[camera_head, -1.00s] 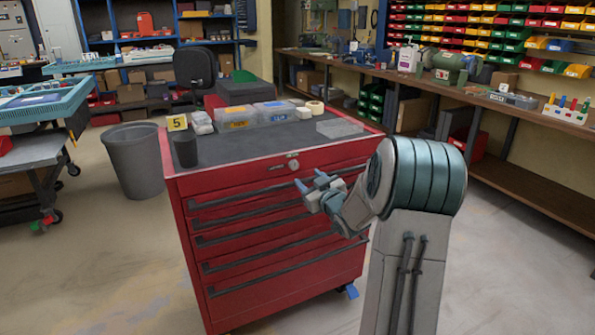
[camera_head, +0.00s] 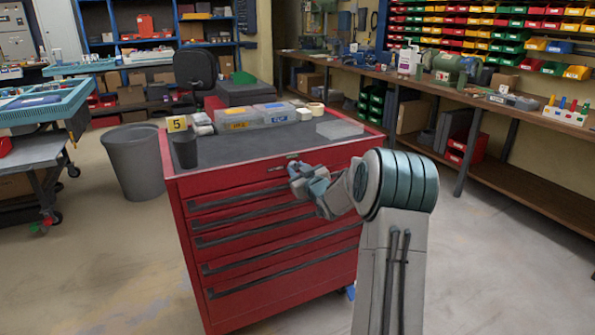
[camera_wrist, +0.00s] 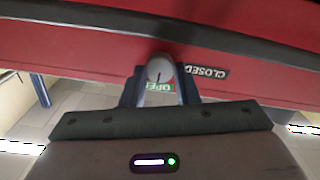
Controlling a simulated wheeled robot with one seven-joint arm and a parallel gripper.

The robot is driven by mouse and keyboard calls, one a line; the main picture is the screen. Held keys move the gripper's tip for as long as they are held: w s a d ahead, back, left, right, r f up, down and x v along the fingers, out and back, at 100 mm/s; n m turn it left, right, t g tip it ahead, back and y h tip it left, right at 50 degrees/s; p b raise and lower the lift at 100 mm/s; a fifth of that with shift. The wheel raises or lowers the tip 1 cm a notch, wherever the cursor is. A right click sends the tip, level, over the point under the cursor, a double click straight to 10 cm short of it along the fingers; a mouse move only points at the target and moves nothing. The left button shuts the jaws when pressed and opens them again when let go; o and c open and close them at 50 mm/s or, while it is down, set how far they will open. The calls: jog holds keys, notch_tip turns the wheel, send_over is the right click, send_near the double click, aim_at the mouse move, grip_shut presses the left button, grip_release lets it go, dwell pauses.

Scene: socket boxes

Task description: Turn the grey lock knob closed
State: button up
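The grey lock knob (camera_wrist: 160,68) is on the red front of the tool cabinet (camera_head: 262,240), near its top. In the wrist view its dark mark points down towards the green OPEN label (camera_wrist: 160,88). The CLOSED label (camera_wrist: 208,72) is to its right. My gripper (camera_wrist: 160,86) is open, with one finger on each side of the knob and a small gap showing; I cannot tell whether the fingertips reach around it. In the head view my gripper (camera_head: 297,172) is at the cabinet's upper front and hides most of the knob.
Clear plastic boxes (camera_head: 238,121), a dark cup (camera_head: 184,150) and a yellow 5 sign (camera_head: 177,124) stand on the cabinet top. A grey bin (camera_head: 140,160) is to the left. A workbench (camera_head: 500,110) runs along the right wall. The floor in front is clear.

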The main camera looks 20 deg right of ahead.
jog(key=shift+c, duration=1.3)
jog(key=shift+f+b, duration=0.1)
jog(key=shift+b, duration=0.35)
jog(key=n+b, duration=0.2)
jog(key=shift+f+b, duration=0.15)
jog(key=shift+b, duration=0.15)
jog(key=n+b, duration=0.6)
jog(key=b, duration=0.1)
jog(key=shift+a, duration=0.1)
jog(key=n+b, duration=0.4)
jog(key=n, duration=0.1)
jog(key=shift+b, duration=0.35)
jog(key=shift+n+b, duration=1.95)
jog(key=shift+n, duration=0.55)
